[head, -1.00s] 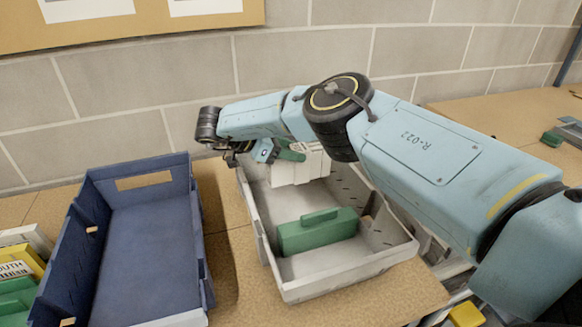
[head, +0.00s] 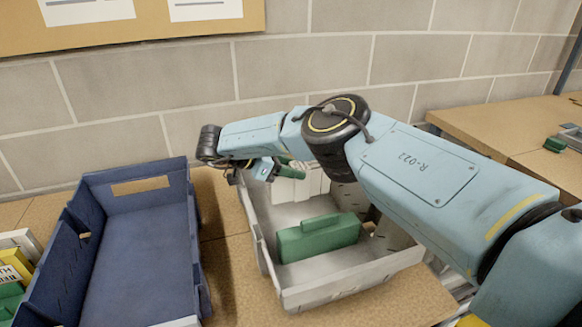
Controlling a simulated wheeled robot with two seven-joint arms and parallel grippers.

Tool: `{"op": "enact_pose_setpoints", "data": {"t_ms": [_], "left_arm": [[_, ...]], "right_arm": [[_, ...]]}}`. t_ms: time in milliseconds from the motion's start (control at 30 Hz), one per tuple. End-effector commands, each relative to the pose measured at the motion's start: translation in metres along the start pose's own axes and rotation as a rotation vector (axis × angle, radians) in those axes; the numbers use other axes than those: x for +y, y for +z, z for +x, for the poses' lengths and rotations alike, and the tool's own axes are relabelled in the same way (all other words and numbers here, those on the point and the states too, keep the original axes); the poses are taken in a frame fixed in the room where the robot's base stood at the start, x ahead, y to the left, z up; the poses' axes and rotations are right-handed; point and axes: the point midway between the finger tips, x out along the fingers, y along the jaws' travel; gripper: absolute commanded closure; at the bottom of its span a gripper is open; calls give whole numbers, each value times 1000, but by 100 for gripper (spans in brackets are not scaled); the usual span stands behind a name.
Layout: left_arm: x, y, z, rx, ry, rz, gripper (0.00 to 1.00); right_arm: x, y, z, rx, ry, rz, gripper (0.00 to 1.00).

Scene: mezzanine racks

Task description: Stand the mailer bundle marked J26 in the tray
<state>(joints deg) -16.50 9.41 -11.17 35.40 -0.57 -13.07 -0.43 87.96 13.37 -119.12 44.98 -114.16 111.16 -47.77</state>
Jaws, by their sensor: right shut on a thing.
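The grey tray (head: 343,288) stands on the bench in the middle of the head view. A green bundle (head: 318,238) stands in its front half, with a raised strip along its top. My right gripper (head: 262,170) is over the back left of the tray, partly hidden by its own arm. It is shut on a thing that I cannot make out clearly. A green piece (head: 286,161) and a pale, slotted block (head: 302,188) show right beside it; I cannot tell which of them it holds. No J26 mark is readable. My left gripper is not in view.
An empty blue bin (head: 140,260) stands left of the tray. Several yellow, green and white packs (head: 14,280) are at the far left edge. A block wall (head: 270,70) closes the back. My right arm crosses above the tray's right side. Another bench (head: 490,125) is at right.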

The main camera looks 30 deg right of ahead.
Motion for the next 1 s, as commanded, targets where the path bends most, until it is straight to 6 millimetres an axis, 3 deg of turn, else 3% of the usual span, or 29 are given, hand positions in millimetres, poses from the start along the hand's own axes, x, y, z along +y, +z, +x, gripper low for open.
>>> {"op": "enact_pose_setpoints", "data": {"t_ms": [33, 67, 200, 467, 633, 1000], "left_arm": [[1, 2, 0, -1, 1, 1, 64], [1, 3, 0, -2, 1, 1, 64], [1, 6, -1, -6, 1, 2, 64], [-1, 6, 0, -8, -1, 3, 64], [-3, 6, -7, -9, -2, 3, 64], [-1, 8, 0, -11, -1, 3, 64]], "right_arm": [[2, 3, 2, 3, 2, -7, 84], [2, 3, 2, 3, 2, -8, 56], [2, 4, 3, 4, 3, -11, 38], [3, 5, 4, 5, 4, -14, 38], [2, -7, -3, 4, 4, -14, 38], [2, -6, -82, 2, -1, -6, 38]]}}
